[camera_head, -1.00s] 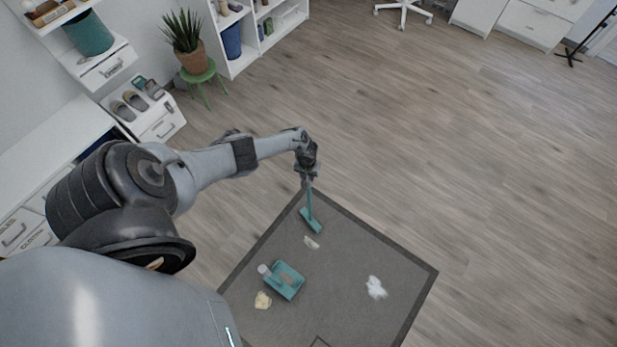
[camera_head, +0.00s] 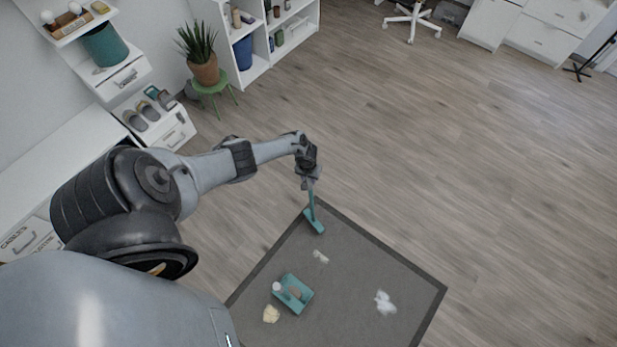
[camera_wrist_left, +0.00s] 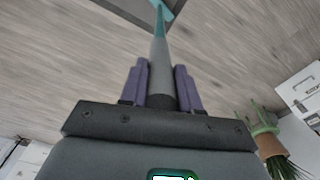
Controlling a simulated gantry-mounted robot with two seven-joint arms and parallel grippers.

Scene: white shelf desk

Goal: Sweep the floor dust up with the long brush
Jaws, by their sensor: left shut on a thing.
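My left gripper (camera_head: 309,183) is shut on the long brush (camera_head: 314,221) by its handle. The brush is teal and points down, with its head at the far corner of the dark grey mat (camera_head: 350,270). Whether its bristles touch the mat, I cannot tell. In the left wrist view the brush handle (camera_wrist_left: 158,65) runs between the purple fingers. A small pale dust pile (camera_head: 320,256) lies on the mat near the brush head. A white pile (camera_head: 385,302) lies to the right and a yellowish pile (camera_head: 271,314) to the left. My right gripper is not in view.
A teal dustpan (camera_head: 300,301) with something brownish in it lies on the mat, near the yellowish pile. A potted plant on a green stool (camera_head: 215,88) and white shelves (camera_head: 270,62) stand at the back left. The wooden floor right of the mat is clear.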

